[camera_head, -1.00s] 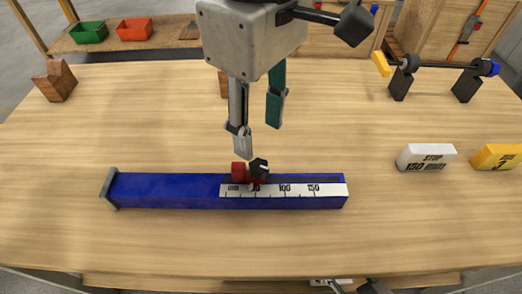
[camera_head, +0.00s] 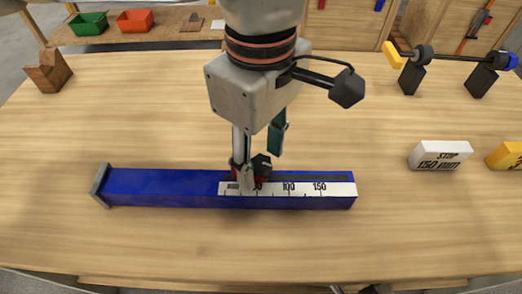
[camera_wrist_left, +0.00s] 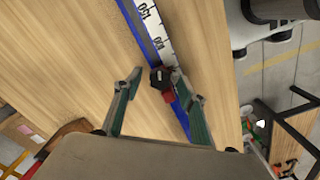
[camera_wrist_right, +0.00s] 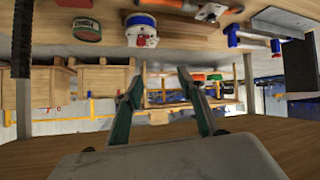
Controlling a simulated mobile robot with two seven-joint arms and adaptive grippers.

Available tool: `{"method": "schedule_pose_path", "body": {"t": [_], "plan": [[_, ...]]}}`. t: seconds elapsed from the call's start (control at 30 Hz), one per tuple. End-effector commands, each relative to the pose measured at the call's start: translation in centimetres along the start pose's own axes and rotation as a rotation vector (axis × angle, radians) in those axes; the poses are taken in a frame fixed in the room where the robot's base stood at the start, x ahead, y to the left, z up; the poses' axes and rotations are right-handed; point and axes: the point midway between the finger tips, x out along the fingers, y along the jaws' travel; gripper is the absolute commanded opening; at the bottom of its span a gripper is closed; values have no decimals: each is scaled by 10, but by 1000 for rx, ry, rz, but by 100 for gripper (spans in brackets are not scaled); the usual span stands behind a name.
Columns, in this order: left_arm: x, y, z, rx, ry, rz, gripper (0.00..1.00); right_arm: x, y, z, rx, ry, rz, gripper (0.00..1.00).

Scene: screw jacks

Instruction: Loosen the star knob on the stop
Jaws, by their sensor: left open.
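A blue bar (camera_head: 165,187) with a white millimetre scale (camera_head: 305,189) lies on the table. A small red stop (camera_head: 262,177) sits on it near the 50 mark, with a black star knob (camera_head: 262,163) on the stop. My left gripper (camera_head: 259,166) is open above the bar, one finger in front of the stop, partly hiding it. In the left wrist view, the knob (camera_wrist_left: 160,78) lies between the spread fingers (camera_wrist_left: 157,75), closer to the right one; contact cannot be told. My right gripper (camera_wrist_right: 158,74) is open and empty in the right wrist view.
A rod on black supports (camera_head: 412,75) stands at the back right, a wooden block (camera_head: 47,72) at the back left. The table front is clear.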

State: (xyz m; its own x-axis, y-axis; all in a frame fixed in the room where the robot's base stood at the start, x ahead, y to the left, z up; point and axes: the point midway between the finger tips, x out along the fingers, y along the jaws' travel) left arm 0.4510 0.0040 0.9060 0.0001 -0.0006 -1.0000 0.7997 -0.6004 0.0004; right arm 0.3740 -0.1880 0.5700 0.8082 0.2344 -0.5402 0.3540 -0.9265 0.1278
Motion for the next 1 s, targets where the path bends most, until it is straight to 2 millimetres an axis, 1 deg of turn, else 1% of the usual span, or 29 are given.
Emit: {"method": "schedule_pose_path", "body": {"t": [0.03,0.07,0.1,0.17,0.2,0.37,0.47,0.53,0.6,0.8,1.0], "plan": [[0,0,0,0,0,0,38,0,0,0,0,0,0,40],[0,0,0,0,0,0,30,0,0,0,0,-1,0,40],[0,0,0,0,0,0,20,0,0,1,1,-2,-1,40],[0,0,0,0,0,0,4,-1,-1,2,1,-4,-1,40],[0,0,0,0,0,0,2,-1,-1,3,1,-6,-2,40],[0,0,0,-2,1,0,2,-2,-2,6,1,-13,-3,40],[-3,-1,0,-36,5,2,2,-3,1,0,-4,-5,2,40],[-7,-1,0,-89,8,6,2,-4,6,-6,-12,3,11,40],[-8,-1,0,-158,10,8,2,-7,11,-9,-21,2,21,40],[-6,-1,0,-336,6,6,2,-10,14,5,-28,-30,27,40],[-2,0,0,-401,1,0,2,-12,11,16,-20,-49,26,40]]}}
